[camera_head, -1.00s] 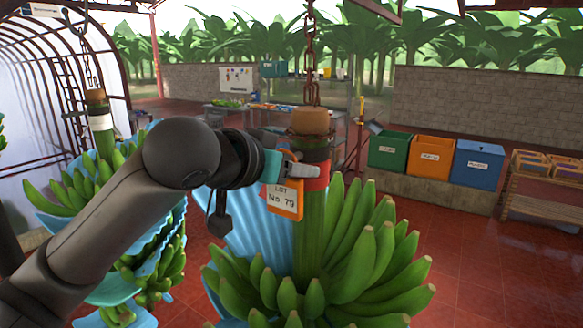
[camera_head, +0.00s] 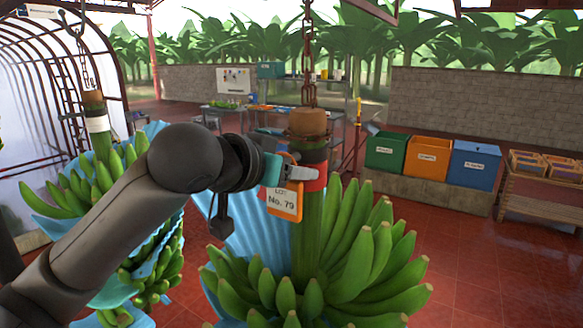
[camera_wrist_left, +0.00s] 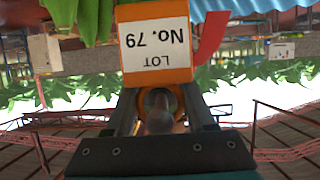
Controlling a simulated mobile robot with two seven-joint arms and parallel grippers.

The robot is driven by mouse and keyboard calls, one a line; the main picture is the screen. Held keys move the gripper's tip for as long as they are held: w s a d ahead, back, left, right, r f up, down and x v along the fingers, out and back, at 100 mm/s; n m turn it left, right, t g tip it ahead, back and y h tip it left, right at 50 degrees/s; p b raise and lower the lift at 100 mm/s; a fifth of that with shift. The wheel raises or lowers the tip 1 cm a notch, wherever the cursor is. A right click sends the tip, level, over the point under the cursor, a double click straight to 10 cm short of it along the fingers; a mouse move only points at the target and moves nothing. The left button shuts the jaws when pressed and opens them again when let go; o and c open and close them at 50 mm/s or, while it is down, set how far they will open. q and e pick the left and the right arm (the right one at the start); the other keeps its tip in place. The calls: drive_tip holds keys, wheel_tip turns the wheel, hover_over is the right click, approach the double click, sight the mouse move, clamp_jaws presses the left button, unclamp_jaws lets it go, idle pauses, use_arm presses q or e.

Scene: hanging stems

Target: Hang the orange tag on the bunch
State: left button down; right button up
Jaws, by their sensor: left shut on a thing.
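The orange tag (camera_head: 284,203) has a white label reading "LOT No. 79". My left gripper (camera_head: 298,171) is shut on its upper end, and the tag hangs below the jaws beside the stem of the near bunch (camera_head: 345,255). A red band (camera_head: 317,180) goes round that green stem just beside the fingertips. In the left wrist view the tag (camera_wrist_left: 156,42) appears upside down beyond the fingers, with a red strip (camera_wrist_left: 211,38) to its right. I cannot tell whether the tag touches the band. My right gripper is not in view.
The bunch hangs from a chain (camera_head: 309,55), with a blue sheet (camera_head: 240,240) behind its left side. Another bunch (camera_head: 95,185) hangs at the left behind my arm. Green, orange and blue bins (camera_head: 427,157) stand at the right. The floor at lower right is clear.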

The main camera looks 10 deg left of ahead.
use_arm(q)
drive_tip(key=shift+f, duration=0.15)
drive_tip(key=shift+c, duration=0.8)
unclamp_jaws()
drive_tip(key=shift+w, duration=0.1)
